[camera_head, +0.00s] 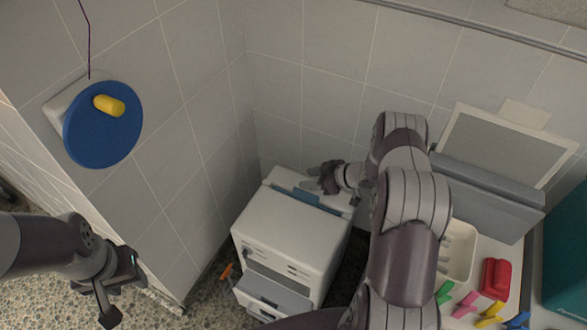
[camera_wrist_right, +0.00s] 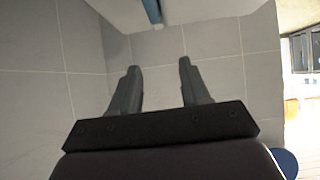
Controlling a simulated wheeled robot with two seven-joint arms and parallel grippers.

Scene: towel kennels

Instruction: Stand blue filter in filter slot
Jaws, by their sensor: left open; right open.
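A white machine (camera_head: 290,235) stands against the tiled wall in the head view. A thin blue piece (camera_head: 318,198), which looks like the blue filter, is at the back of its top; whether it sits fully in a slot cannot be told. My right gripper (camera_head: 314,180) is just behind the blue piece, fingers apart. In the right wrist view, a blue strip (camera_wrist_right: 152,10) is at the top edge beside a white surface, beyond my open, empty right fingers (camera_wrist_right: 157,80). My left gripper (camera_head: 122,290) is open and empty at lower left, away from the machine.
A blue disc (camera_head: 104,125) with a yellow knob (camera_head: 109,105) is on the left wall. An orange item (camera_head: 227,270) is beside the machine. At right are a grey panel (camera_head: 490,185), a red item (camera_head: 496,278) and several coloured clips (camera_head: 465,309).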

